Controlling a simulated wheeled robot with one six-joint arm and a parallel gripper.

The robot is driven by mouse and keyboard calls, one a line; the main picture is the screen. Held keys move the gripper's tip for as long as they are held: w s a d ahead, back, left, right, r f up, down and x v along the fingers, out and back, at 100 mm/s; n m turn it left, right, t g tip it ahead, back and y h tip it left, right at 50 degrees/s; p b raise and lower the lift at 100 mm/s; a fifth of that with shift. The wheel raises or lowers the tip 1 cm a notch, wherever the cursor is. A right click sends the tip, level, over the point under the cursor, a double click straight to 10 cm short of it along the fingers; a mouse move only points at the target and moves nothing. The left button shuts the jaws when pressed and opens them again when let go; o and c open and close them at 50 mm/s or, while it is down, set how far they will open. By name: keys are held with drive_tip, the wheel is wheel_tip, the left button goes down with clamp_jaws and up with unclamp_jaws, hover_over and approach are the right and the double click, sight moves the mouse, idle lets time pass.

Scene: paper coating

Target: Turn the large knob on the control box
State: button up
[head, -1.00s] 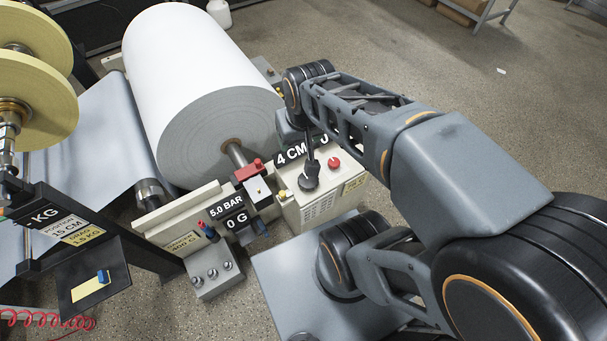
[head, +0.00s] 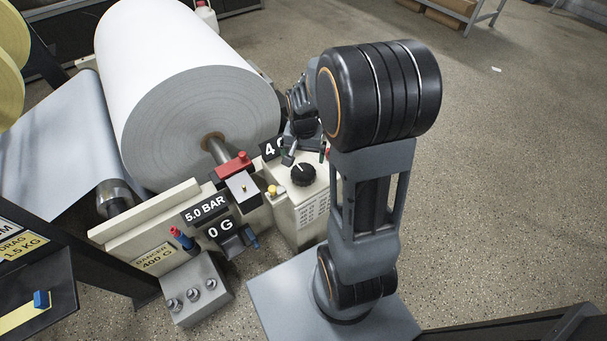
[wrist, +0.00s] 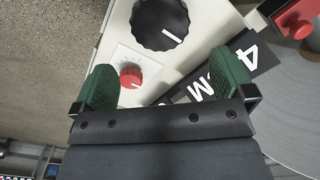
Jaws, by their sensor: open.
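The large knob (head: 303,174) is black and ridged with a white pointer line, on top of the cream control box (head: 312,212). In the wrist view the large knob (wrist: 158,22) is at the top edge, partly cut off, its line pointing to the lower right. A small red knob (wrist: 131,77) is below it. My gripper (wrist: 166,85) is open and empty, its green fingers apart. The red knob appears between them, nearer the left finger; the large knob lies beyond the fingertips.
A tilted "4 CM" sign (wrist: 215,80) lies close to the right finger. The big white paper roll (head: 185,75) is left of the box. A yellow button (head: 272,190) and a red block (head: 233,163) are nearby. Open floor lies to the right.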

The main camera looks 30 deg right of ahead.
sight(303, 172)
wheel_tip(303, 172, down, 9)
drive_tip(key=shift+b, duration=1.15)
drive_tip(key=c, duration=0.8)
